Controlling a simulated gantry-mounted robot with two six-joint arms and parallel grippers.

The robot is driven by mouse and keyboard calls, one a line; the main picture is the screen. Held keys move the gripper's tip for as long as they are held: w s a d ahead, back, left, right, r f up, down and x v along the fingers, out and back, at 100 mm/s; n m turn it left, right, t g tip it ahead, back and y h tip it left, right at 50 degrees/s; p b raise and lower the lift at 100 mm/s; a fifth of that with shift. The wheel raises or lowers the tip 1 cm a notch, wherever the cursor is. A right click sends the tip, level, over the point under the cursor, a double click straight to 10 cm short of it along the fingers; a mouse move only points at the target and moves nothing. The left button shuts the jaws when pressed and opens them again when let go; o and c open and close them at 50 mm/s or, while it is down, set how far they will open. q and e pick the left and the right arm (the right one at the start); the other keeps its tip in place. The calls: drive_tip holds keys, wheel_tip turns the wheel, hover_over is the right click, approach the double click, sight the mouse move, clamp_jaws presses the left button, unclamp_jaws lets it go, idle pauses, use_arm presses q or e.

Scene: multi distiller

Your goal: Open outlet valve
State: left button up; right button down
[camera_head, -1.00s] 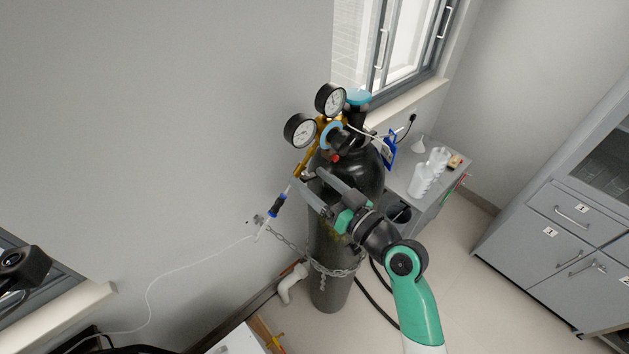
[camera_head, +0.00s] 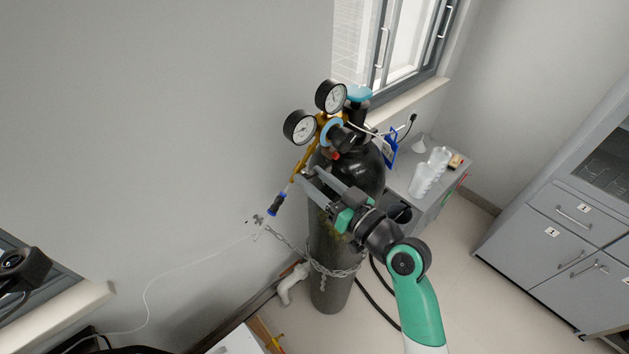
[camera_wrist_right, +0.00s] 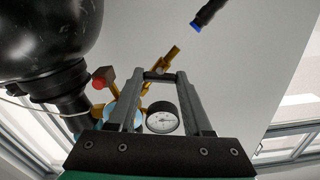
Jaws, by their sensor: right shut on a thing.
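A black gas cylinder (camera_head: 328,240) stands upright by the wall, with a brass regulator (camera_head: 305,158) and two round gauges (camera_head: 300,127) at its top. My right gripper (camera_head: 304,174) reaches the lower part of the brass outlet. In the right wrist view its fingers (camera_wrist_right: 158,76) are shut on a small dark piece on the brass outlet stem, which I take as the outlet valve (camera_wrist_right: 157,75). The brass stem (camera_wrist_right: 168,59) runs past the fingertips. A blue cylinder valve handwheel (camera_head: 358,94) is on top.
A black and blue hose fitting (camera_head: 277,204) hangs below the outlet, near the wall. A chain (camera_head: 325,268) goes around the cylinder. A grey side table (camera_head: 436,200) with bottles (camera_head: 421,180) stands behind it. The wall to the left is bare.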

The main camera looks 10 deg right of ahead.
drive_tip(key=n+b, duration=0.4)
drive_tip(key=b, duration=0.1)
drive_tip(key=n+b, duration=0.2)
drive_tip(key=shift+f+n+b, duration=0.25)
drive_tip(key=shift+n+b, duration=0.05)
drive_tip(key=shift+b, duration=0.05)
drive_tip(key=shift+r+n+b, duration=0.15)
drive_tip(key=shift+n+b, duration=0.2)
drive_tip(key=shift+n, duration=0.85)
drive_tip(key=shift+r+n+b, duration=0.1)
drive_tip(key=shift+n+b, duration=0.2)
drive_tip(key=shift+n, duration=0.9)
drive_tip(key=shift+c, duration=1.6)
unclamp_jaws()
